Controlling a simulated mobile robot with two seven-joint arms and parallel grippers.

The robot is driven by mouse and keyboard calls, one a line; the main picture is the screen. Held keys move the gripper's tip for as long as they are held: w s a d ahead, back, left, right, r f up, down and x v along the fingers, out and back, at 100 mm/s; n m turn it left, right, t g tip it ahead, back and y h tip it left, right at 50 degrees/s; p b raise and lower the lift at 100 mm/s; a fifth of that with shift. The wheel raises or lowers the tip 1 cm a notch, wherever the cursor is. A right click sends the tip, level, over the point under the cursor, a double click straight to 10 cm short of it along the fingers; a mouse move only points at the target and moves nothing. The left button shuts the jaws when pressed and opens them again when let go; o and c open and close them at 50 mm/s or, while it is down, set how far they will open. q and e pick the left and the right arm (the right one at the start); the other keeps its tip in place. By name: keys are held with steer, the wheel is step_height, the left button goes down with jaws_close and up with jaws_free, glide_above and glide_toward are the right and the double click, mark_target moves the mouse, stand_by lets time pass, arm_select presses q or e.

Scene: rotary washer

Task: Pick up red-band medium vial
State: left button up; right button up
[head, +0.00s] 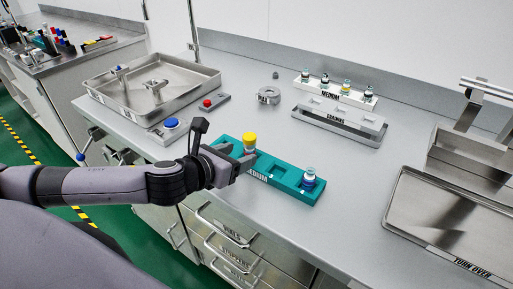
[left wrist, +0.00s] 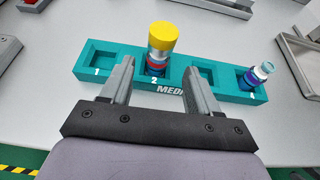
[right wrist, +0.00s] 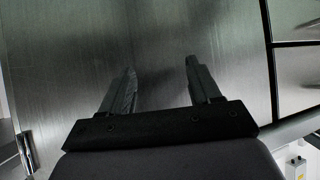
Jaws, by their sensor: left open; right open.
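A yellow-capped vial (left wrist: 160,48) stands upright in slot 2 of the teal rack marked MEDIUM (left wrist: 86,70); a thin red band shows low on it, above blue. Its yellow cap also shows in the head view (head: 249,140). A second vial (left wrist: 256,75), with a clear top and blue lower part, stands in the slot at the rack's right end (head: 309,180). My left gripper (left wrist: 158,74) is open, its fingers pointing at slot 2, the vial between and just beyond the tips. My right gripper (right wrist: 161,68) is open and empty, facing a metal panel.
Slot 1 and the slot right of slot 2 are empty. Behind stand a white rack (head: 335,91) with several vials and a draining rack (head: 340,125). A metal tray (head: 112,93) and blue button (head: 171,123) are at left, a turn-over tray (head: 400,210) at right.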

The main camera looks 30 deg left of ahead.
mark_target(246, 153)
arm_select(q)
steer(key=shift+x, duration=3.1)
steer(key=shift+s+a+f, duration=0.1)
steer(key=shift+a+f, duration=0.05)
steer(key=shift+f, duration=0.05)
